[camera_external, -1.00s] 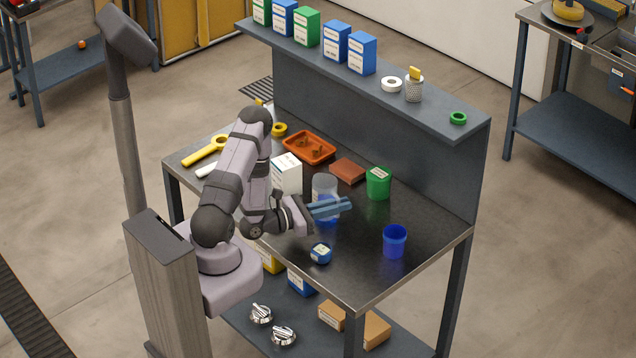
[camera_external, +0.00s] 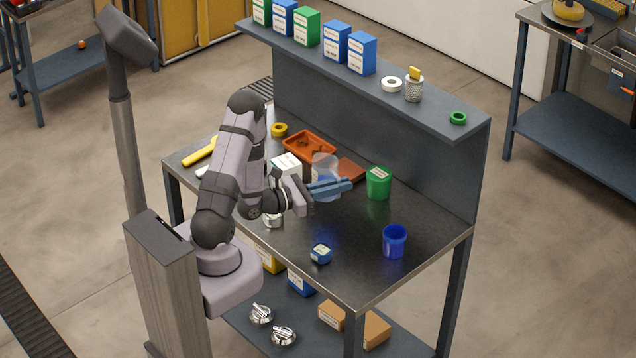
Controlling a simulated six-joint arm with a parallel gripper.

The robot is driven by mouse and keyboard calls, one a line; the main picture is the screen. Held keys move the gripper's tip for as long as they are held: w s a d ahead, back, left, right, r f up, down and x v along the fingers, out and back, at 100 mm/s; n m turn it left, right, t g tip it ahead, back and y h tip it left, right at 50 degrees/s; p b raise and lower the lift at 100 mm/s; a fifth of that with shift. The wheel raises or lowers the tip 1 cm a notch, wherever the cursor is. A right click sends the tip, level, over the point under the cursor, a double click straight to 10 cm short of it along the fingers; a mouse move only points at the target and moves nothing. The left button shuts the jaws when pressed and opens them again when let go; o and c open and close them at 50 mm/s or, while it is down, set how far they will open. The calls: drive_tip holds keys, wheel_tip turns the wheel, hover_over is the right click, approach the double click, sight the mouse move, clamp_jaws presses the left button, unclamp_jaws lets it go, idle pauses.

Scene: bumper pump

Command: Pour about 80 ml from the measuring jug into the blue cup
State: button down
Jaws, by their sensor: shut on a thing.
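The blue cup (camera_external: 394,242) stands upright near the right front corner of the bench, to the right of and nearer the front than the jug. The two are well apart.
A green tub (camera_external: 378,184) stands close to the right of the jug. The bench before the cup is clear.

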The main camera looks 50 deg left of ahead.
drive_tip(key=shift+r, duration=0.75)
drive_tip(key=shift+r, duration=0.1)
drive_tip(key=shift+d, duration=0.1)
